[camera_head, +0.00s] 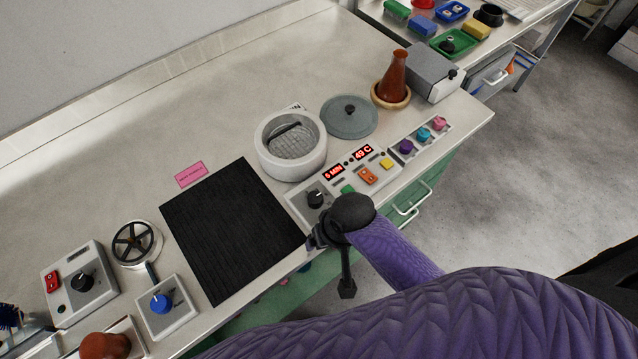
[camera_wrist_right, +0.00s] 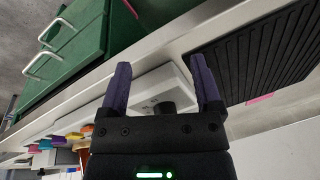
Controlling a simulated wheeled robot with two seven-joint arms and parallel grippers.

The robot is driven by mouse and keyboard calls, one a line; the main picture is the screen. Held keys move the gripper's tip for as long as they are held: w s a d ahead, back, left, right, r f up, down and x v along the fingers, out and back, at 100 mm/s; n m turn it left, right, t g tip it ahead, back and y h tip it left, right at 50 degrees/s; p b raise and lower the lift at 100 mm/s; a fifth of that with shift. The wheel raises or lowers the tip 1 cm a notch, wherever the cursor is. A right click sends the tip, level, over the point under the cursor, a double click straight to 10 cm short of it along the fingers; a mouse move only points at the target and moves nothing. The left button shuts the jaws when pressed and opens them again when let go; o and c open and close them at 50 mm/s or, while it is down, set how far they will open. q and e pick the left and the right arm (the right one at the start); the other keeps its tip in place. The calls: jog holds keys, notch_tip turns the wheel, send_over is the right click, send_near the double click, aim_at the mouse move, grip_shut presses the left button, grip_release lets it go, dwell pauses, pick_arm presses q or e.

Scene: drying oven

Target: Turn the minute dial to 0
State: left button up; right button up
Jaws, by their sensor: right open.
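My right gripper (camera_head: 314,241) is just in front of the panel's left end. In the right wrist view my right gripper (camera_wrist_right: 160,66) is open and empty, and a black knob (camera_wrist_right: 165,107) on the pale panel shows between the fingers, apart from them. My wrist hides part of the panel's front edge. My left gripper is not in view.
A black ribbed mat (camera_head: 232,230) lies left of the panel. A round white pot (camera_head: 291,168) stands behind it, with a grey lid (camera_head: 349,117) beside it. Coloured knobs (camera_head: 423,134) are on a strip to the right. A blue-knob box (camera_head: 162,303) stands at lower left.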

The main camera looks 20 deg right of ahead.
aim_at(315, 197)
jog(key=shift+m+g, duration=0.3)
jog(key=shift+m, duration=0.5)
jog(key=w+r, duration=0.2)
jog(key=w+a+r, duration=0.1)
jog(key=w+r, duration=0.1)
jog(key=shift+w+a+r+p, duration=0.1)
jog(key=shift+w+r+p, duration=0.25)
jog(key=shift+p, duration=0.05)
jog(key=w+d+r+m+g+h, duration=0.1)
jog(key=w+d+r+m+h, duration=0.15)
jog(key=w+r, duration=0.3)
jog(key=shift+m+y, duration=0.25)
jog(key=shift+y, duration=0.2)
jog(key=f+b, duration=0.1)
jog(key=f, duration=0.2)
jog(key=f+b, duration=0.1)
jog(key=f, duration=0.1)
jog(key=f+b, duration=0.1)
jog(key=f, duration=0.2)
jog(key=shift+s+a+f, duration=0.35)
jog(key=shift+s+a, duration=0.05)
jog(key=c, duration=0.4)
jog(key=shift+r, duration=0.1)
grip_shut()
